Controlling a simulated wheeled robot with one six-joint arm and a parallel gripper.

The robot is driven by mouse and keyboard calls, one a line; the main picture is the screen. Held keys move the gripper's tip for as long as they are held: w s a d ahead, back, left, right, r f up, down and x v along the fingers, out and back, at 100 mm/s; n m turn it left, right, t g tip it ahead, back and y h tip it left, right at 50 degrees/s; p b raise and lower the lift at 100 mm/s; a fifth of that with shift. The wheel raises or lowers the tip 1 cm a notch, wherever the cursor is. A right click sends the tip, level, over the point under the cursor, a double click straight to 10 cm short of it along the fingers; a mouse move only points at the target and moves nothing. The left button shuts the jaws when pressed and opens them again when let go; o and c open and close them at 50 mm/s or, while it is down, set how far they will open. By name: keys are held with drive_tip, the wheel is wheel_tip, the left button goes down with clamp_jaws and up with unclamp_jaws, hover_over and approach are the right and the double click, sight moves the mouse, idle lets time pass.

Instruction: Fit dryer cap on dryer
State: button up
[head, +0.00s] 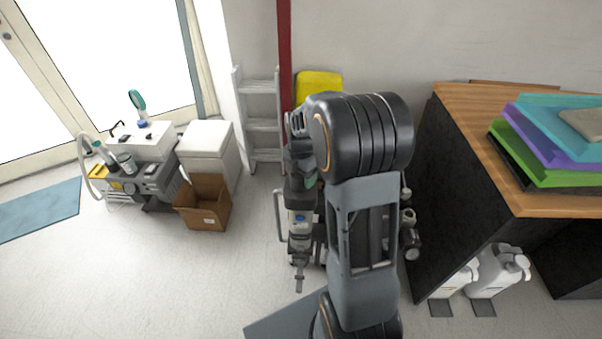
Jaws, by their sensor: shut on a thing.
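My gripper (301,178) points down at the end of my arm, in the middle of the head view. It is over a compressor unit (300,250) on the floor. An upright part with a white and blue label (300,218), seemingly the dryer, stands just below the gripper in the picture. The gripper is shut on a small piece, seemingly the dryer cap, which is mostly hidden by the fingers and wrist. Whether this piece touches the dryer cannot be told. My arm covers much of the unit's right side.
A wooden-topped desk (465,110) with colored trays (560,135) stands close on the right. White jugs (490,272) stand below it. A ladder (262,125) and a yellow item (318,84) are behind. A cardboard box (203,205) and another compressor (135,180) are left. Front-left floor is clear.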

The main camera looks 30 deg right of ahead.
drive_tip(key=shift+f, duration=0.35)
drive_tip(key=o, duration=1.1)
drive_tip(key=shift+c, duration=0.2)
wheel_tip(320, 180, up, 14)
drive_tip(key=shift+f+p, duration=0.15)
drive_tip(key=shift+p, duration=0.8)
